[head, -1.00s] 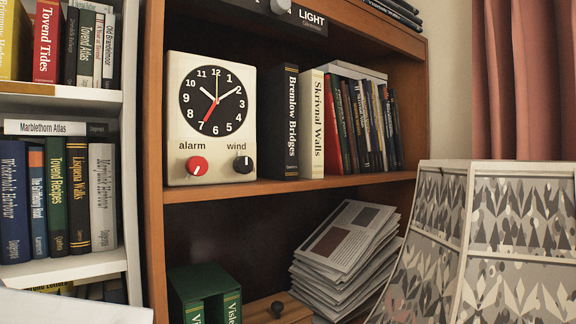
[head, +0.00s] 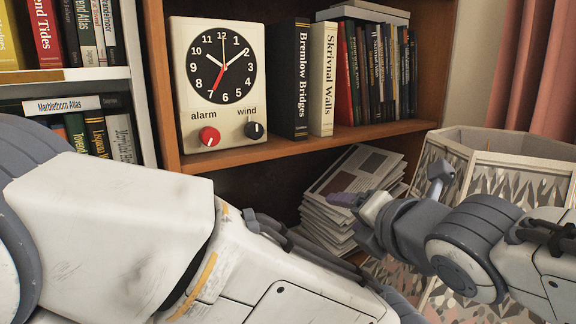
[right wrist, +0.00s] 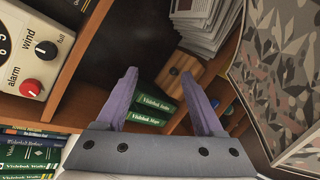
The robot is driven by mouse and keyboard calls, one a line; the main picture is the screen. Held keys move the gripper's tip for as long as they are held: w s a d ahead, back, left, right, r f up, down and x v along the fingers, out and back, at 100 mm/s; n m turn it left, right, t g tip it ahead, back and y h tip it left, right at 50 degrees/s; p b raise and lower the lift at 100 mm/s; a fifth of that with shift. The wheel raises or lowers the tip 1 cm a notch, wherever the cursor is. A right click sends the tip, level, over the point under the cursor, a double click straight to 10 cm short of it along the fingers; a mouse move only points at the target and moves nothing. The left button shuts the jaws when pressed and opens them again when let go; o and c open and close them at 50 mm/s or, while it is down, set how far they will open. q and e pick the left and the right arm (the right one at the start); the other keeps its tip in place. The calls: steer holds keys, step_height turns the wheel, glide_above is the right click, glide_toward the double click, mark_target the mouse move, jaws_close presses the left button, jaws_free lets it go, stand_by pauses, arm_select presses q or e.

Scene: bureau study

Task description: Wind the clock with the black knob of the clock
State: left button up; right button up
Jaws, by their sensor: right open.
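The cream clock (head: 177,85) with a black dial stands on the bookcase shelf, upright in the head view. Its black knob (head: 255,130) is at the lower right under the word "wind"; a red knob (head: 209,137) under "alarm" is to its left. In the right wrist view, the black knob (right wrist: 46,49) shows at the upper left, near the word "full". My right gripper (head: 386,186) is open and empty, below and to the right of the clock, apart from it. Its spread purple fingers show in the right wrist view (right wrist: 158,78). My left arm crosses the lower left; its gripper is out of sight.
Books, including Bremlow Bridges (head: 288,80), stand right beside the clock. The shelf edge (head: 300,144) runs below it. A paper stack (head: 340,180) is on the lower shelf. A patterned lampshade (head: 510,180) stands at the right, close behind my right arm.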

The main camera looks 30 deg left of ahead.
mark_target(257, 132)
steer(key=s+a+r+n+g+y, duration=0.1)
steer(key=s+a+r+n+y, duration=0.15)
steer(key=a+r+n, duration=0.2)
steer(key=s+a+r+n+g+y, duration=0.1)
steer(key=s+a+r+n+y, duration=0.1)
steer(key=a+r+n+y, duration=0.3)
steer(key=w+a+p, duration=0.1)
steer(key=a, duration=0.1)
steer(key=w+a+r+m+p, duration=0.1)
steer(key=a+p, duration=0.1)
steer(key=w+a+r+m+h+p, duration=0.1)
steer(key=a, duration=0.2)
steer(key=shift+w+p, duration=0.15)
steer(key=shift+p, duration=0.25)
steer(key=shift+w+a+f, duration=0.2)
steer(key=shift+w+a, duration=0.1)
steer(key=shift+a, duration=0.25)
arm_select(q)
steer(key=r, duration=0.1)
steer(key=r+n, duration=0.1)
steer(key=r, duration=0.1)
steer(key=r+n, duration=0.1)
steer(key=r, duration=0.1)
steer(key=shift+d+r, duration=0.25)
arm_select(e)
jaws_close()
